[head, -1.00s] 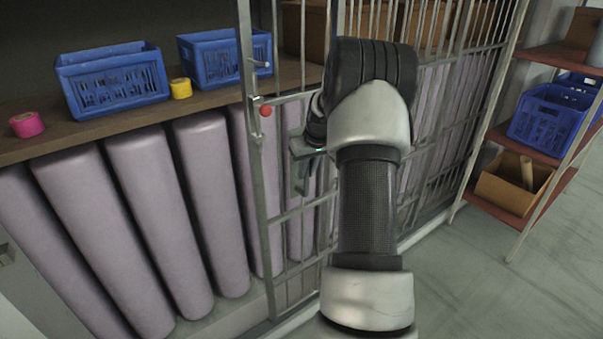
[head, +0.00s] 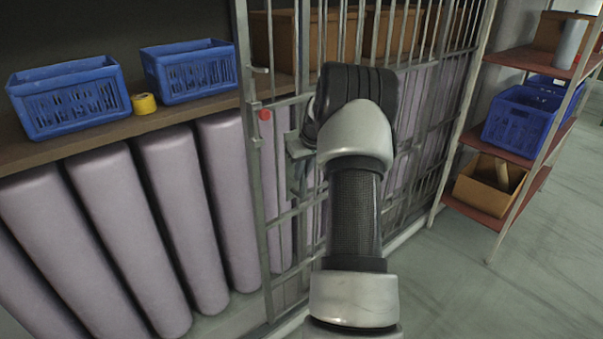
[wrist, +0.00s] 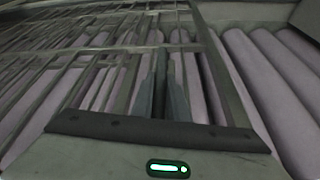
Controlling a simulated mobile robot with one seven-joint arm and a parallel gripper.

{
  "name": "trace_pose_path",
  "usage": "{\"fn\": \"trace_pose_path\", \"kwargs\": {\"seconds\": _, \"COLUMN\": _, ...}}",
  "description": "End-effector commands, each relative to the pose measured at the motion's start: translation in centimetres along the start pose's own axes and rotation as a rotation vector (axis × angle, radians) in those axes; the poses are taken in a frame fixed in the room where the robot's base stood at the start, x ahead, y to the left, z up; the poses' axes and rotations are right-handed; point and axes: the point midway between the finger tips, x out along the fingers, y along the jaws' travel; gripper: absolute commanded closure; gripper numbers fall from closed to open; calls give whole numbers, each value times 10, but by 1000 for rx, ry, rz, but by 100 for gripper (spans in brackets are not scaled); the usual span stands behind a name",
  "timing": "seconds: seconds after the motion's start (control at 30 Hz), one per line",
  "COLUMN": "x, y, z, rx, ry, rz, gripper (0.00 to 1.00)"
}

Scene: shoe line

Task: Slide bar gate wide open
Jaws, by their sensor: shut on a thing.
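The bar gate (head: 259,200) is a grey metal frame with upright bars, standing in front of the shelving. My gripper (head: 299,178) is at the gate just right of that upright, partly hidden by my own arm. In the wrist view my gripper's fingers (wrist: 161,85) are close together among the bars, shut on part of the gate (wrist: 222,75); the exact contact is hard to see. The bay left of the gate's edge is uncovered.
Lilac rolls (head: 170,210) stand below a wooden shelf (head: 110,143). Two blue crates (head: 68,97) and yellow tape (head: 144,103) sit on the shelf. A red-shelved rack (head: 520,140) with a crate and boxes stands at the right. Floor (head: 480,290) at lower right is clear.

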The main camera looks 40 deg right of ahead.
Motion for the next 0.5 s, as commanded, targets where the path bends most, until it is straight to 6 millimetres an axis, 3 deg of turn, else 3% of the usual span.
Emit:
{"fn": "trace_pose_path", "kwargs": {"seconds": 0.07, "x": -1, "y": 1, "z": -1, "rx": -1, "ry": 1, "rz": 2, "gripper": 100}}
{"fn": "trace_pose_path", "kwargs": {"seconds": 0.1, "x": -1, "y": 1, "z": -1, "rx": -1, "ry": 1, "rz": 2, "gripper": 84}}
{"fn": "trace_pose_path", "kwargs": {"seconds": 0.2, "x": -1, "y": 0, "z": 0, "rx": -1, "ry": 1, "rz": 1, "gripper": 68}}
{"fn": "trace_pose_path", "kwargs": {"seconds": 0.5, "x": -1, "y": 0, "z": 0, "rx": 0, "ry": 0, "rz": 0, "gripper": 68}}
